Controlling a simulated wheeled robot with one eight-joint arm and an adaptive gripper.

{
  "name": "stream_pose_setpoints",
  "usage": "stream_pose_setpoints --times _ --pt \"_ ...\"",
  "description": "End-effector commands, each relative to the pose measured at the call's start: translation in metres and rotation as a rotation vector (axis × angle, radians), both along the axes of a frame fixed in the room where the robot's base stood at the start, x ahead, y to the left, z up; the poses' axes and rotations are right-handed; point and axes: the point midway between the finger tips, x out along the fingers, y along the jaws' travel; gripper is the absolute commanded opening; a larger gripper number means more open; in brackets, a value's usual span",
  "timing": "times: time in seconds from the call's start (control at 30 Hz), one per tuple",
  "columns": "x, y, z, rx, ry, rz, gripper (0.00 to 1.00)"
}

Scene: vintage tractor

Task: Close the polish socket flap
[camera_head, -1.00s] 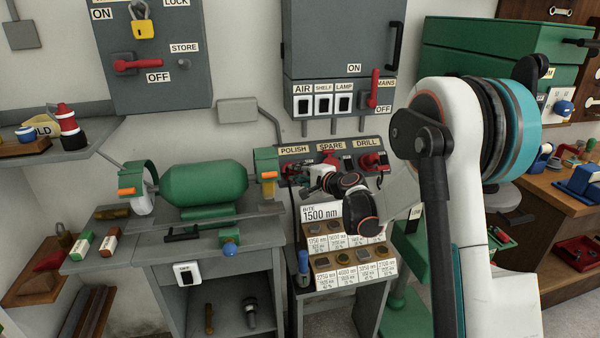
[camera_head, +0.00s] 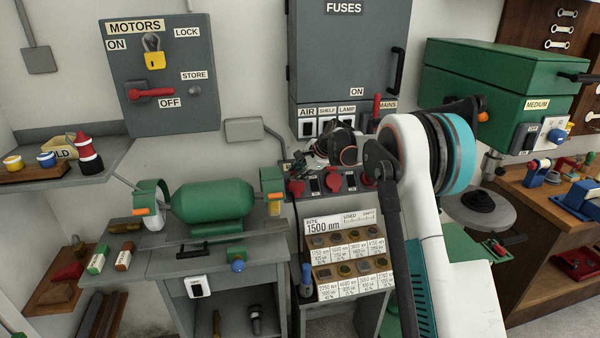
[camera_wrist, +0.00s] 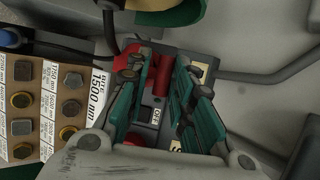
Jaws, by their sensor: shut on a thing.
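The red polish socket flap (camera_wrist: 164,78) shows between my fingers in the wrist view, beside a partly covered label. My gripper (camera_wrist: 159,66) is shut on this red part; its two green fingers stand apart on either side of it. A red part (camera_head: 296,187) shows at the left socket there. How far the flap is tilted is hard to tell.
A switch marked OFF (camera_wrist: 157,115) lies close by my fingers. The green polishing motor (camera_head: 212,202) stands left of the panel. The bite sample board (camera_head: 340,226) stands below it. The grey fuse box (camera_head: 350,55) is above.

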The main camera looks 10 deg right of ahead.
Motion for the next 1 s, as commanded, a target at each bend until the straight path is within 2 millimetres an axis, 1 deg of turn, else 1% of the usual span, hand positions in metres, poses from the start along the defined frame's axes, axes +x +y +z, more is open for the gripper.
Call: stream_pose_setpoints --times 0.1,0.3,0.83,0.87,0.9,1.0 --pt "0.008 0.0 0.0 0.0 -0.006 0.001 0.0" --pt "0.014 0.001 -0.001 0.0 -0.007 0.0 0.0" --pt "0.017 0.001 -0.002 0.0 -0.008 0.001 0.0" --pt "0.017 0.001 -0.002 0.0 -0.008 0.001 0.25" --pt "0.017 0.001 -0.002 0.0 -0.007 0.002 0.34" --pt "0.016 0.001 -0.002 0.001 -0.007 0.001 0.35"
